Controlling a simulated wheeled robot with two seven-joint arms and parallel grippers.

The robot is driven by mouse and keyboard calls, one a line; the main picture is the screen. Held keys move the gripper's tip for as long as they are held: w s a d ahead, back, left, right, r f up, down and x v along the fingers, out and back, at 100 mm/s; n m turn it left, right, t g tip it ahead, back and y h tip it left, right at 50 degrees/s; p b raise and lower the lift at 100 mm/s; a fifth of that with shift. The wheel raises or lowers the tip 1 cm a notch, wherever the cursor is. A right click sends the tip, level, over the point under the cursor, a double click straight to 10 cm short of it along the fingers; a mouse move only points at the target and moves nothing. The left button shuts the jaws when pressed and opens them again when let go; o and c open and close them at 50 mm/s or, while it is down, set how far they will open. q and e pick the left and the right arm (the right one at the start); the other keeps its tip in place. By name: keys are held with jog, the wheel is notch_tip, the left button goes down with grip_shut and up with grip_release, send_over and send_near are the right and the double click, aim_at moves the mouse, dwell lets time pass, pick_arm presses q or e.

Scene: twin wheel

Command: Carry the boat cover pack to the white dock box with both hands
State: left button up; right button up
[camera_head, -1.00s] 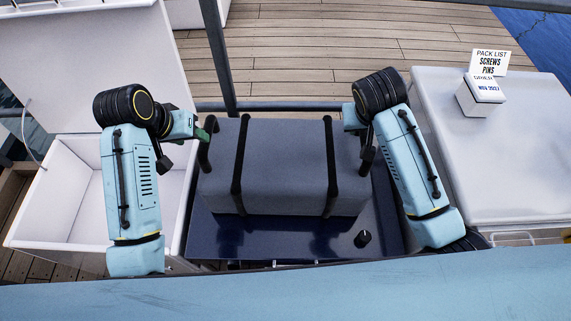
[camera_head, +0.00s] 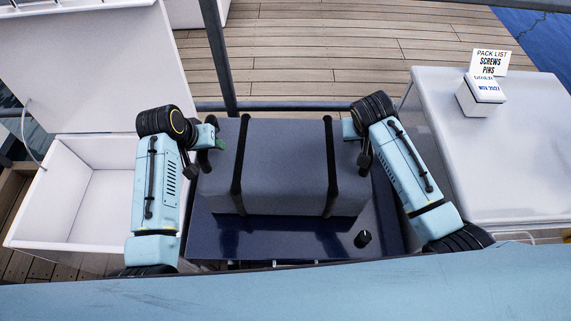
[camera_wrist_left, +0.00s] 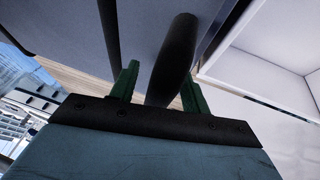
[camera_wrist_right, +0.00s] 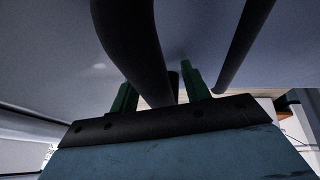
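The boat cover pack (camera_head: 285,165) is a grey block with two black straps and black end handles. It lies on a dark blue table (camera_head: 270,238) in front of me. The white dock box (camera_head: 60,243) stands open and empty at the left, its lid raised. My left gripper (camera_wrist_left: 160,88) is open, with the pack's left handle (camera_wrist_left: 176,55) between its green fingers and gaps beside it. My right gripper (camera_wrist_right: 160,90) is open at the right end, with the right handle (camera_wrist_right: 133,45) between its fingers. In the head view the fingertips are mostly hidden.
A white closed box (camera_head: 510,150) stands at the right, with a small labelled box (camera_head: 480,98) and a pack list sign (camera_head: 490,62) on it. A black knob (camera_head: 363,238) is on the table's front right. A grey rail (camera_head: 290,106) runs behind the pack.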

pick_arm(q)
grip_shut()
pick_arm(e)
grip_shut()
dwell(0.9)
pick_arm(q)
jog(key=shift+w+r, duration=0.15)
jog(key=shift+r, duration=0.05)
pick_arm(e)
jog(key=shift+w+r, duration=0.15)
jog(key=shift+r, duration=0.05)
